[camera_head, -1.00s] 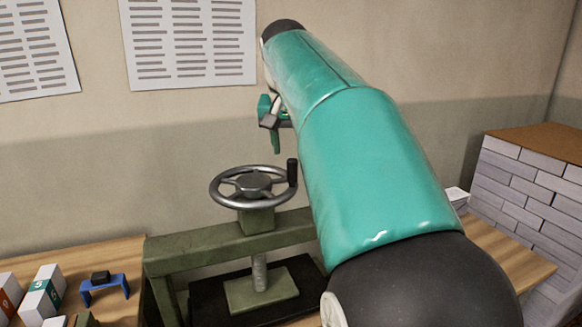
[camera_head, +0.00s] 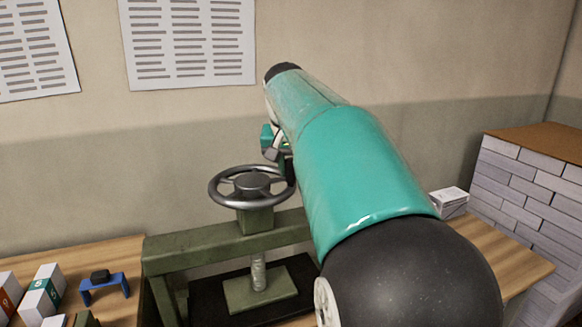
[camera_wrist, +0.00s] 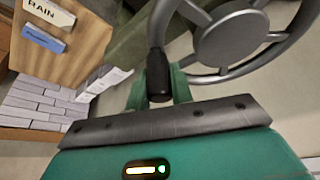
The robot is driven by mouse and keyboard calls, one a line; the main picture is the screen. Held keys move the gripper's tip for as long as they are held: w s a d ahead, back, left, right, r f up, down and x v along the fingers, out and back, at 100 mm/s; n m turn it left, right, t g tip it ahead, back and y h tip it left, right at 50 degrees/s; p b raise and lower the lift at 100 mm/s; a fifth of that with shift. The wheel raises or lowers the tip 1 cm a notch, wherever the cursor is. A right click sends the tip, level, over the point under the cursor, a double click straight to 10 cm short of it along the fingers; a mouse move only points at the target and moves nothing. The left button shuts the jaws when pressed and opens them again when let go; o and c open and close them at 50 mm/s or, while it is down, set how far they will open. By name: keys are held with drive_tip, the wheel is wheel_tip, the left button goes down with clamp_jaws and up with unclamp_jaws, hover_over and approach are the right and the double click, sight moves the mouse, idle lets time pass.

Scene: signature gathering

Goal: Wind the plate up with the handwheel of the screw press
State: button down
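The screw press stands in the middle of the head view. Its grey handwheel (camera_head: 215,190) lies flat on top of the green frame (camera_head: 190,252), with an upright black handle on its right side. The threaded screw (camera_head: 258,272) runs down to the green plate (camera_head: 262,293), low over a black base. My gripper (camera_head: 286,165) is down at the handle, mostly behind my arm. In the wrist view, the black handle (camera_wrist: 159,75) stands between my green fingers (camera_wrist: 160,92), one on each side. Whether they press on it I cannot tell.
A wooden table (camera_head: 115,258) at left holds white boxes (camera_head: 42,292) and a blue stand (camera_head: 105,288). At right are a white box (camera_head: 449,201) and a brick-patterned block (camera_head: 530,190). Paper sheets (camera_head: 190,45) hang on the wall behind. The space above the wheel is free.

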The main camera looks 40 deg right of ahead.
idle(0.3)
drive_tip(key=shift+w+d+n+t+y, duration=0.3)
drive_tip(key=shift+w+d+n, duration=0.3)
drive_tip(key=shift+n, duration=0.5)
drive_tip(key=shift+w+d+n+y, duration=0.3)
drive_tip(key=shift+w+n, duration=0.2)
drive_tip(key=shift+n, duration=0.1)
drive_tip(key=shift+w+d+n+y, duration=0.2)
drive_tip(key=shift+w+d+n, duration=0.1)
drive_tip(key=shift+w+n, duration=0.25)
drive_tip(key=w+n, duration=0.1)
drive_tip(key=w+n+y, duration=0.1)
drive_tip(key=shift+d+n+t, duration=0.3)
drive_tip(key=shift+d+n, duration=0.05)
drive_tip(key=w+n+y, duration=0.1)
drive_tip(key=w+n, duration=0.1)
drive_tip(key=shift+n, duration=0.4)
drive_tip(key=shift+w+a, duration=0.1)
drive_tip(key=shift+w, duration=0.4)
drive_tip(key=c, duration=1.2)
unclamp_jaws()
drive_tip(key=shift+w, duration=0.1)
drive_tip(key=shift+c, duration=0.2)
